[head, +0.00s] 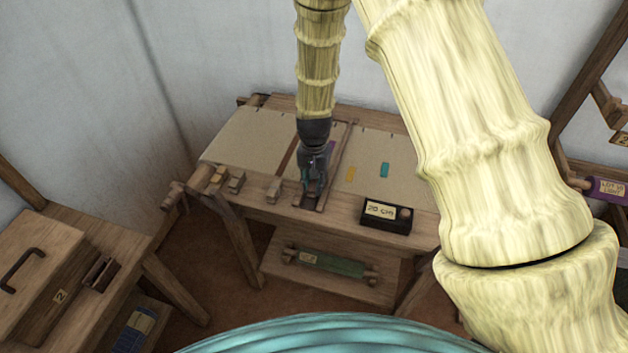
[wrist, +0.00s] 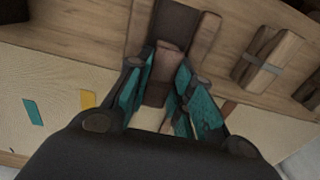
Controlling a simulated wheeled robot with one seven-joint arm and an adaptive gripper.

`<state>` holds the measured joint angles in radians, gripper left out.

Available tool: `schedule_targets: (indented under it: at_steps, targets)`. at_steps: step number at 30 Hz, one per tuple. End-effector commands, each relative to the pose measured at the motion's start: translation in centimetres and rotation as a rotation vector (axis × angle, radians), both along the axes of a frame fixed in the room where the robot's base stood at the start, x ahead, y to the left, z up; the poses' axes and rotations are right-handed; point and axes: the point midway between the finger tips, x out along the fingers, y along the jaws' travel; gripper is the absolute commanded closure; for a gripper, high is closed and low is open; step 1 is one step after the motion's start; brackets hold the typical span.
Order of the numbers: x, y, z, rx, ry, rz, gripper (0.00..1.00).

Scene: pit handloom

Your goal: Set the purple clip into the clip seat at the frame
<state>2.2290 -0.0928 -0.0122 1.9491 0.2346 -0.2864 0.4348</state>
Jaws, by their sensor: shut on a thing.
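My gripper (head: 312,188) points down at the front part of the loom table, between two wooden rails. In the wrist view its teal-padded fingers (wrist: 168,95) are shut on a brown wooden-looking block (wrist: 165,65). Beyond the block, a dark recess (wrist: 178,20) lies between the rails; I cannot tell whether it is the clip seat, or whether the block touches it. A small purple patch (head: 331,147) shows just right of my gripper in the head view. I cannot tell whether it is the purple clip, as my gripper partly hides that area.
Yellow (head: 351,174) and teal (head: 385,170) pieces lie on the pale cloth to the right. A black box (head: 386,215) marked 20 cm stands at the table's front. Small wooden blocks (head: 236,183) sit left of my gripper. A wooden chest (head: 50,262) stands at lower left.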

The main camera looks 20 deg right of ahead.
Motion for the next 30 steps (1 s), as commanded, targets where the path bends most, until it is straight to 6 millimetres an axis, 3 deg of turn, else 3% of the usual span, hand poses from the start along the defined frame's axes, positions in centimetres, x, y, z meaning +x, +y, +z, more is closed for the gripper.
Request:
schedule_targets:
  at_steps: [7, 8, 11, 12, 22, 30]
  targets:
    - [0.0, 0.0, -0.3, 0.000, 0.000, 0.000, 0.96]
    - [0.0, 0.0, -0.3, 0.000, 0.000, 0.000, 0.76]
    - [0.0, 0.0, -0.3, 0.000, 0.000, 0.000, 0.57]
    - [0.0, 0.0, -0.3, 0.000, 0.000, 0.000, 0.56]
    - [0.0, 0.0, -0.2, 0.000, 0.000, 0.000, 0.56]
    - [0.1, 0.0, 1.5, -0.001, -0.003, 0.000, 0.56]
